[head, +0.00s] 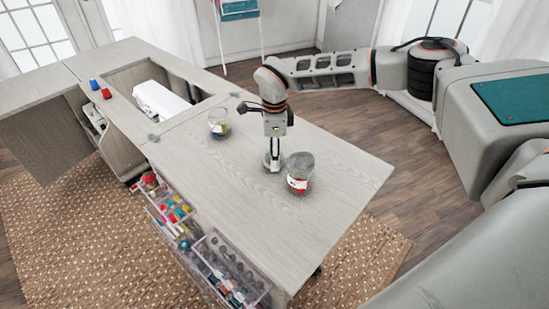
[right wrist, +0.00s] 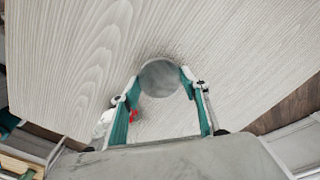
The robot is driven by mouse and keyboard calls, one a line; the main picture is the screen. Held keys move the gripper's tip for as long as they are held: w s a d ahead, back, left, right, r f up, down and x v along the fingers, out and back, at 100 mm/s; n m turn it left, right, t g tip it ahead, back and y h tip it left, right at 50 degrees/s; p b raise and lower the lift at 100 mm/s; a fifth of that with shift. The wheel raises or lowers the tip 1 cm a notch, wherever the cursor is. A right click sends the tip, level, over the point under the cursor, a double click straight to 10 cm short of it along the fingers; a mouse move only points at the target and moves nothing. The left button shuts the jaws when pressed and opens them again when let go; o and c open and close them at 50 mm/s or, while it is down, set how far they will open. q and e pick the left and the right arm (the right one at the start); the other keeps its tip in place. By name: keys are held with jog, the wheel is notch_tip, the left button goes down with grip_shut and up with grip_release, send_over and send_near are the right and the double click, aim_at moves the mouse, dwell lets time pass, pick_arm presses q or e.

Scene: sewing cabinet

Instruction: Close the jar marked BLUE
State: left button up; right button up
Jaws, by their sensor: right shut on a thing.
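My right gripper (head: 272,163) reaches down to the table top in the head view. In the right wrist view its teal fingers (right wrist: 160,80) are shut on a round grey disc (right wrist: 159,79), which looks like a jar lid. A clear glass jar (head: 218,122) with blue and yellow contents stands farther back and to the left of the gripper; no lid shows on it. A jar with a grey top and a red and white label (head: 299,183) stands just right of the gripper. I cannot read any label. My left gripper is not in view.
The pale wooden table (head: 335,195) is clear at its right end. A white sewing machine (head: 161,101) lies in a recess. A blue spool (head: 94,84) and a red spool (head: 107,93) stand at the far left. Clear bins (head: 232,270) with several spools hang on the front side.

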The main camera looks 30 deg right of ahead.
notch_tip(320, 180, up, 18)
jog(key=p, duration=0.1)
jog(key=shift+r+p, duration=0.2)
jog(key=shift+p, duration=0.2)
